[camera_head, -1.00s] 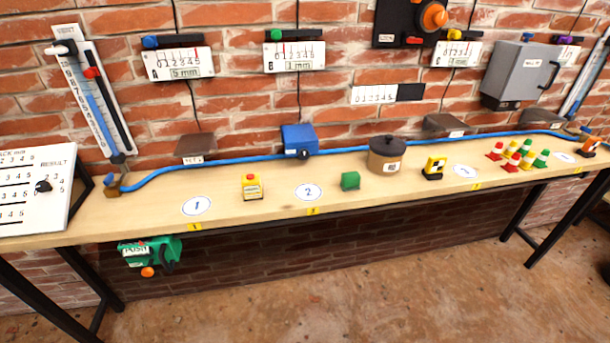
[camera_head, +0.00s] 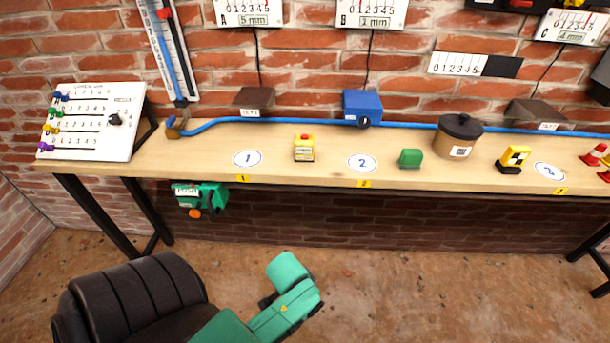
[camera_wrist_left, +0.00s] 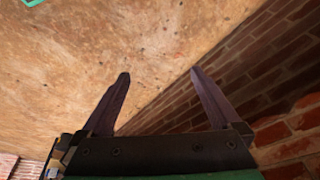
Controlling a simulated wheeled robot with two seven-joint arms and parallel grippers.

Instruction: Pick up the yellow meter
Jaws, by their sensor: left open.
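Two yellow items stand on the wooden bench in the head view, and I cannot tell for sure which is the meter. One is a small yellow box (camera_head: 304,150) with a red top and a pale label, between the round marks 1 and 2. The other is a yellow and black device (camera_head: 514,157) left of mark 3. My left arm is low in front of the bench, well short of both. In the left wrist view my left gripper (camera_wrist_left: 160,76) is open and empty, with floor and brick wall beyond its fingers. My right gripper is out of view.
A blue hose (camera_head: 280,120) runs along the back. A white panel (camera_head: 90,125) stands at the left end.

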